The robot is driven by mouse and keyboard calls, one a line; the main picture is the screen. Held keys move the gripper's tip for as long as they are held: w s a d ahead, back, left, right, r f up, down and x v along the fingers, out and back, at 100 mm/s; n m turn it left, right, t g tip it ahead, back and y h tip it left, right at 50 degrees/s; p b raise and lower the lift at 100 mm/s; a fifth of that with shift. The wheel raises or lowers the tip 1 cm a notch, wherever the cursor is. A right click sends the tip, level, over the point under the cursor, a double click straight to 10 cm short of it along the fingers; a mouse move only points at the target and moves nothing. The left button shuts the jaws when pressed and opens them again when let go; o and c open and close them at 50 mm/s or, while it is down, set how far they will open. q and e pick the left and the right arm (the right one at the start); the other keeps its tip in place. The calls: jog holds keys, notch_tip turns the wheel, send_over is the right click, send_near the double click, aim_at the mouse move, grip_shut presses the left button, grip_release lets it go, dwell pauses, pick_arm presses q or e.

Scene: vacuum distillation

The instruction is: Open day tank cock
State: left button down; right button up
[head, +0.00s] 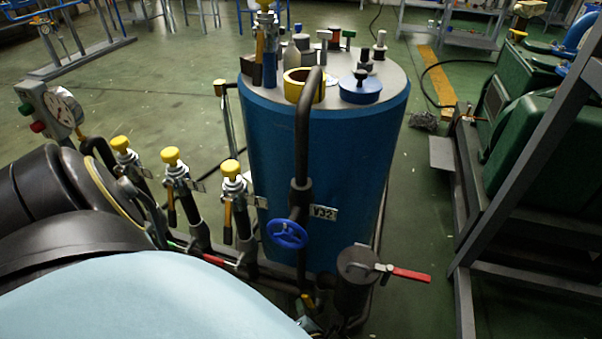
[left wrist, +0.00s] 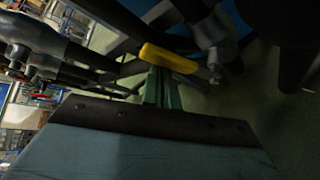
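The large blue tank (head: 318,165) stands upright in the middle of the head view, with a small plate on its side. A yellow lever (left wrist: 168,58) shows in the left wrist view, beside grey pipework low by the tank. My left gripper (left wrist: 161,88) has its two greenish fingers close together, with their tips at this lever. They look shut; I see nothing clearly clamped between them. In the head view my pale blue arm hides most of this gripper, and only a small part shows near the tank's foot (head: 308,312). My right gripper is in neither view.
A blue handwheel (head: 287,234) sits on the dark pipe before the tank. A red-handled valve (head: 402,273) stands at lower right. Several yellow-capped valves (head: 172,158) line the left. A grey frame (head: 520,165) stands at right. Green floor (head: 160,95) is open behind.

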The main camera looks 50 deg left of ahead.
pick_arm(q)
jog(key=shift+w+d+r, duration=0.3)
jog(key=shift+w+d, duration=0.25)
jog(key=shift+d, duration=0.2)
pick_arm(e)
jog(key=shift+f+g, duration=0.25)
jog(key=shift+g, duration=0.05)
pick_arm(q)
jog(key=shift+w+d, duration=0.1)
